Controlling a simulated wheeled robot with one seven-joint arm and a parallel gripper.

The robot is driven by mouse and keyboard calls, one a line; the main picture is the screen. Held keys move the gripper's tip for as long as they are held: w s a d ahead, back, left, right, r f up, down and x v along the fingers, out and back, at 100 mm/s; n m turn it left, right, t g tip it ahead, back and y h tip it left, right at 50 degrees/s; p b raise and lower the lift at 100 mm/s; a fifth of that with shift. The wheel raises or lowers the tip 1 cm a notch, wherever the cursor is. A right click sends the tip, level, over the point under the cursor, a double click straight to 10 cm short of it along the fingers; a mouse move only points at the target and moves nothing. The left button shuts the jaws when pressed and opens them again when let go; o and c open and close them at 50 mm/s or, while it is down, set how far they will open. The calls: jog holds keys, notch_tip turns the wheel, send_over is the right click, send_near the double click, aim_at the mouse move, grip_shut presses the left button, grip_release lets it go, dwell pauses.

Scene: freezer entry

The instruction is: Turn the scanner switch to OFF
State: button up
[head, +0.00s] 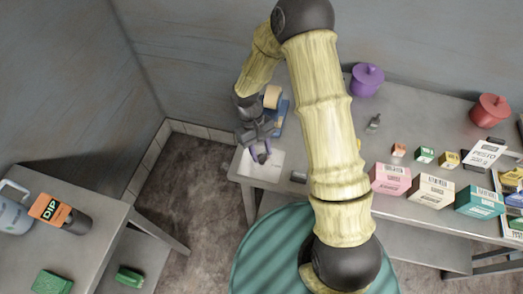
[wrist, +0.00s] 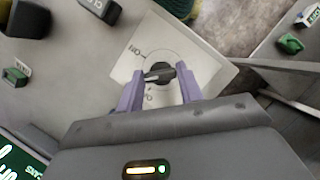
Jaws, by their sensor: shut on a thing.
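The scanner switch is a dark round knob (wrist: 160,70) on a white plate (wrist: 205,66) with a printed circle and small labels. In the head view the white plate (head: 270,172) lies at the left end of the long table, under my gripper (head: 261,154). In the wrist view the purple fingers of my gripper (wrist: 161,84) are on both sides of the knob, shut on it. The fingers partly hide the plate.
A tape dispenser (head: 277,108) stands just behind the plate. Colored boxes (head: 390,178), a purple pot (head: 367,79) and a red pot (head: 490,111) stand farther right on the long table (head: 400,135).

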jog(key=n, duration=0.3)
jog(key=shift+a+t+h+b, duration=0.25)
jog(key=shift+t+h+b, duration=0.05)
jog(key=shift+t+h, duration=0.1)
jog(key=n+t, duration=0.1)
jog(key=n, duration=0.1)
jog(key=n+h+b, duration=0.1)
jog(key=n, duration=0.2)
jog(key=shift+r+t, duration=0.1)
jog(key=shift+t, duration=0.3)
jog(key=shift+n, duration=0.3)
jog(key=o, duration=1)
jog(key=shift+s, duration=0.1)
jog(key=b+v, duration=0.2)
jog(key=v, duration=1.5)
jog(key=shift+a, duration=0.25)
jog(key=shift+d, duration=0.1)
